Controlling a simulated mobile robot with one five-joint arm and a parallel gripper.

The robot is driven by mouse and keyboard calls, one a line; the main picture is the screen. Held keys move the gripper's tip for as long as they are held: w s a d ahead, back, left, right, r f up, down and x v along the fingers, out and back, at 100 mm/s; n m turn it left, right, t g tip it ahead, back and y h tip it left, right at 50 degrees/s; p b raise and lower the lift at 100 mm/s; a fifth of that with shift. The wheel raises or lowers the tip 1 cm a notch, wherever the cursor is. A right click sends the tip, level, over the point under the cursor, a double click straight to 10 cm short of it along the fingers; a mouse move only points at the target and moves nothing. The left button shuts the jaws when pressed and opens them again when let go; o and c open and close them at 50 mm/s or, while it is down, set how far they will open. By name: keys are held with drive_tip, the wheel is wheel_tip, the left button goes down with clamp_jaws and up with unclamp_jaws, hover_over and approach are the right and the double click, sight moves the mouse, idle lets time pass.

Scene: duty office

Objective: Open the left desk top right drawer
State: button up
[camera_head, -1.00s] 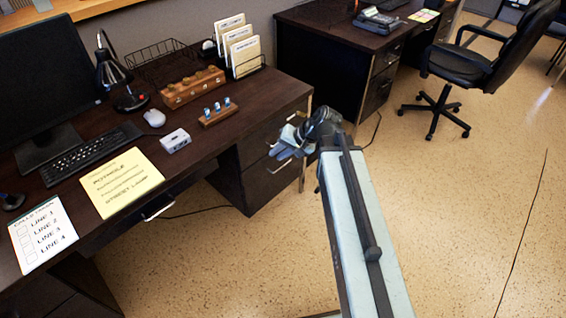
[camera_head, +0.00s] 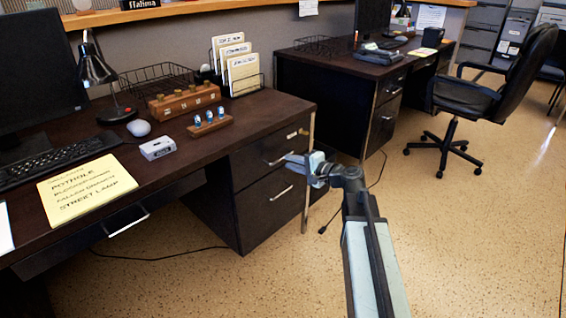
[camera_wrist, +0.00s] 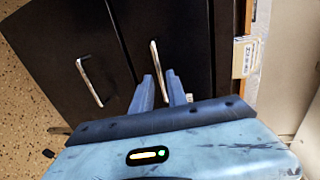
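The left desk (camera_head: 190,165) has a dark right pedestal with two drawers. Its top right drawer (camera_head: 250,160) looks closed and has a silver bar handle (camera_head: 280,158); in the wrist view this handle (camera_wrist: 157,60) shows between my fingers. My gripper (camera_head: 292,165) is in front of the pedestal, by the top handle. In the wrist view my gripper (camera_wrist: 159,76) is open, with two blue fingers apart on either side of the handle's line. I cannot tell whether they touch it. The lower drawer's handle (camera_wrist: 90,80) is to the left there.
The lower drawer (camera_head: 265,210) is closed below. A second desk (camera_head: 335,90) and a black office chair (camera_head: 480,95) stand behind to the right. Cables lie on the speckled floor (camera_head: 460,240), which is otherwise open at right.

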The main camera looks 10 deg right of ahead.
sight(282, 159)
drive_tip(key=b+x, duration=0.1)
drive_tip(key=x, duration=0.4)
drive_tip(key=shift+w+a+f, duration=0.15)
drive_tip(key=shift+w, duration=0.15)
clamp_jaws()
idle(0.9)
